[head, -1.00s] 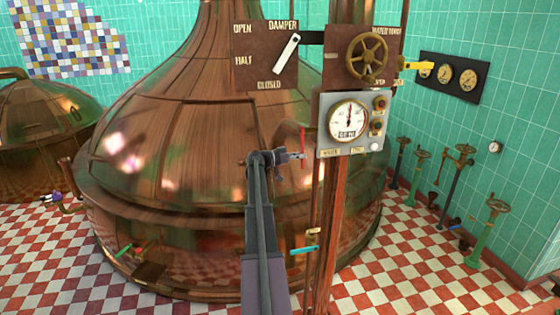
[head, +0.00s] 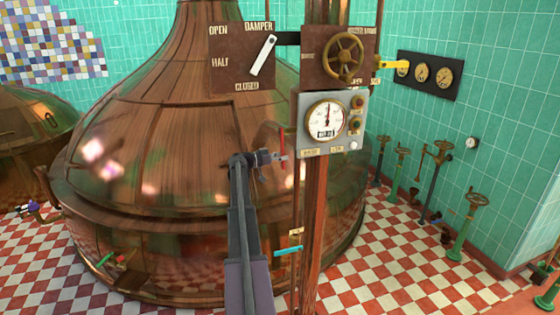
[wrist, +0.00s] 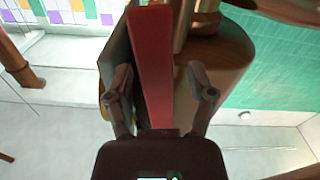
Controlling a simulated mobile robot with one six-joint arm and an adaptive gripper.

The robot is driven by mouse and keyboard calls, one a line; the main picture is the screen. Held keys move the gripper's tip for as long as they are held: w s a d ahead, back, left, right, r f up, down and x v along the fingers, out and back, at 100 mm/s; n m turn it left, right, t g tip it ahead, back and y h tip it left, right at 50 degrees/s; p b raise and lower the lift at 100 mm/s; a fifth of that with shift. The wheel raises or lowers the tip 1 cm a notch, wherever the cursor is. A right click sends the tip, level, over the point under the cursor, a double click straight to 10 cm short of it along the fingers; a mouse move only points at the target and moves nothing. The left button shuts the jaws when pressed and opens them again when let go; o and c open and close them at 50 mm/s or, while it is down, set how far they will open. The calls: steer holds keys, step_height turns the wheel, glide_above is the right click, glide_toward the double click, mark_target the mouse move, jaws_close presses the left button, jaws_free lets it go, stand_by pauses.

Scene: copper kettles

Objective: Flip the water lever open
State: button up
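My gripper (head: 273,157) is at the end of my raised arm, in front of the big copper kettle and left of the gauge post. In the wrist view my gripper (wrist: 160,68) has its fingers apart, with a red bar (wrist: 152,60) between them and visible gaps beside it. In the head view the red bar (head: 283,142) stands upright at the fingertips; I cannot tell whether they touch it. A yellow lever (head: 393,65) sticks out right of the handwheel panel. A cyan lever (head: 288,250) sits low on the post. No readable label shows which is the water lever.
The wooden post (head: 313,220) carries a gauge box (head: 335,145), a brass handwheel (head: 344,56) and a damper board with a white lever (head: 263,54). The copper kettle (head: 150,130) fills the middle. Several valve stands are at right, with checkered floor clear before them.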

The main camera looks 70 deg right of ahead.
steer(key=shift+a, duration=0.1)
steer(key=v, duration=1.1)
steer(key=shift+w+a, duration=0.3)
stand_by(0.7)
steer(key=w+a+f+n+t+y+b, duration=0.1)
steer(key=w+a+f+n+t+b, duration=0.2)
steer(key=a+f, duration=0.7)
steer(key=w+a+f+n+t+y+b, duration=0.15)
steer(key=w+a+f+n+t, duration=0.35)
steer(key=a, duration=1.1)
steer(key=w+a+f+n+t+y+b, duration=0.15)
steer(key=w+a+f+n, duration=0.35)
steer(key=a, duration=0.8)
steer(key=s+a+f+n+t+y+b, duration=0.1)
steer(key=s+a+f+n+y+b, duration=0.1)
steer(key=a, duration=1.1)
steer(key=s+a+f+n+t+y+b, duration=0.1)
steer(key=a+f+n, duration=0.4)
steer(key=a, duration=0.8)
steer(key=s+a+f+n+t+y+b, duration=0.2)
steer(key=s+a+f+n+y+b, duration=0.1)
steer(key=a, duration=1)
steer(key=s+n+y, duration=0.1)
steer(key=n+y, duration=0.1)
steer(key=shift+s+f+n, duration=0.2)
steer(key=shift+s+n, duration=0.1)
steer(key=shift+n, duration=0.1)
